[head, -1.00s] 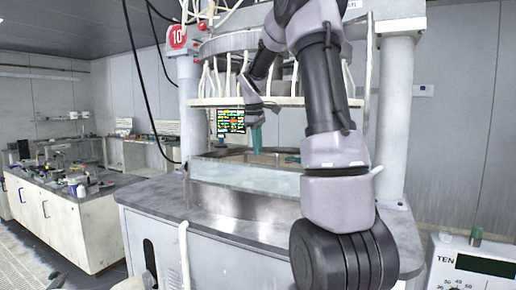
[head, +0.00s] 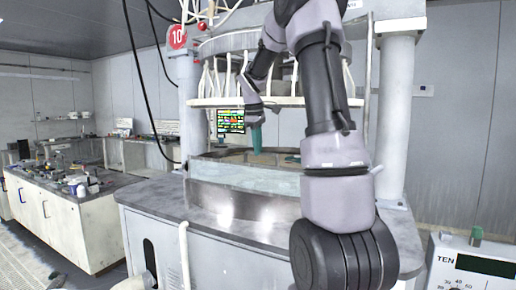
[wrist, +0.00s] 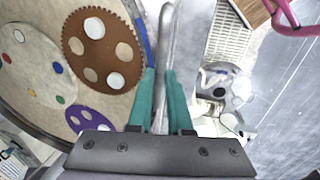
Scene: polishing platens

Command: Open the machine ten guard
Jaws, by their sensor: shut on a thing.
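Machine ten stands in the middle of the head view, with a red "10" sign (head: 178,37) on its left column. Its guard (head: 245,181) is a pale, see-through curved panel along the front of the platen basin. My gripper (head: 256,138) is above the guard's back side, teal fingers pointing down. In the wrist view my gripper (wrist: 160,76) is shut on a narrow grey bar (wrist: 166,28) that runs between the fingers; it looks like part of the guard.
In the wrist view a brown toothed carrier (wrist: 99,48) and a purple carrier (wrist: 88,120) lie on the platen to the left. A white ring with hoses (head: 270,101) hangs above my gripper. A control box (head: 474,265) stands front right, a bench (head: 62,205) left.

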